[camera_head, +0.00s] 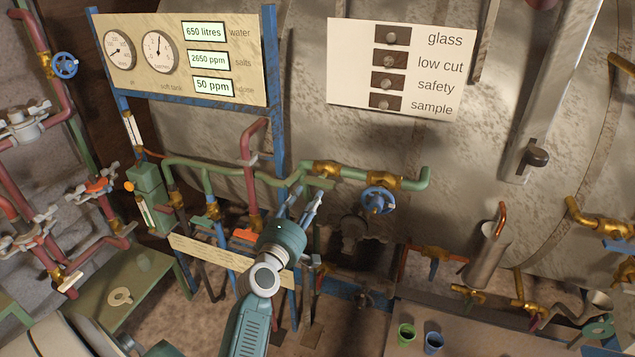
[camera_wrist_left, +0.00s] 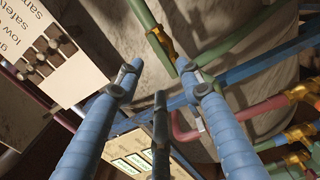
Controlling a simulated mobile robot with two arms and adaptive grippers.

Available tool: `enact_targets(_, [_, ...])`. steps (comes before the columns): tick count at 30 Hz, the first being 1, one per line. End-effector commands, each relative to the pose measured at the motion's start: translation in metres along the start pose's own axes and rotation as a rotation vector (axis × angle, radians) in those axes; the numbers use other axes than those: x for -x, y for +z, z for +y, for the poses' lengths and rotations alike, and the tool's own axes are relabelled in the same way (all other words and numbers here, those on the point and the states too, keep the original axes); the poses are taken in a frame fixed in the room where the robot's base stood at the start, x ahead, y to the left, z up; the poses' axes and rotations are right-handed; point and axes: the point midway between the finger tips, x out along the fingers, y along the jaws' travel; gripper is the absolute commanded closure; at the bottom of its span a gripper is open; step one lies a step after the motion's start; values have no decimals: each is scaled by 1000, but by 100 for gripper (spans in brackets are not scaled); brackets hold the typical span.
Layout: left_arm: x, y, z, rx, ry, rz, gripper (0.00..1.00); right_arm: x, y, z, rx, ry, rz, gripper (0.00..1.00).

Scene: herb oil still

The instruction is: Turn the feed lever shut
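My left gripper (camera_head: 307,198) reaches up from the bottom middle, with its fingers just below the green pipe (camera_head: 230,170). A brass valve (camera_head: 326,169) sits on this pipe, and a short green lever (camera_head: 321,183) shows beside the fingertips. No readable label marks it as the feed lever. In the left wrist view the blue fingers (camera_wrist_left: 160,80) are spread, with nothing held between them. A brass valve (camera_wrist_left: 161,43) and green pipe show beyond the tips; contact cannot be told. My right gripper is not in view.
A blue handwheel (camera_head: 377,201) is just right of the fingers. A red pipe (camera_head: 250,180) and an orange lever (camera_head: 246,235) are to the left. A gauge board (camera_head: 180,90) stands above. Green (camera_head: 406,334) and blue cups (camera_head: 433,343) are at lower right.

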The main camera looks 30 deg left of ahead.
Motion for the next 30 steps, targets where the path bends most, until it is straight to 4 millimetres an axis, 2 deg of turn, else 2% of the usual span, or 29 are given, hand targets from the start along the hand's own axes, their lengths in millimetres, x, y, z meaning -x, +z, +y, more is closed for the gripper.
enact_targets(1, [-12, 0, 3, 0, 1, -2, 63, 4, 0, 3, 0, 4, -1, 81])
enact_targets(6, [-44, 0, 2, -2, 0, -2, 63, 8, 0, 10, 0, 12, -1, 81])
enact_targets(12, [-70, 1, 0, -3, 0, -2, 63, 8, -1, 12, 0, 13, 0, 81])
enact_targets(17, [-77, 1, 0, -3, -1, -2, 63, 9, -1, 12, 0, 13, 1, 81])
enact_targets(24, [-78, 1, -1, -4, -1, -1, 63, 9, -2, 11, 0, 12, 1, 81])
enact_targets(26, [-78, 1, -1, -4, -1, -1, 73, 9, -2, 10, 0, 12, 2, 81])
enact_targets(30, [-78, 1, -1, -4, -2, -2, 100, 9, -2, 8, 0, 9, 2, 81])
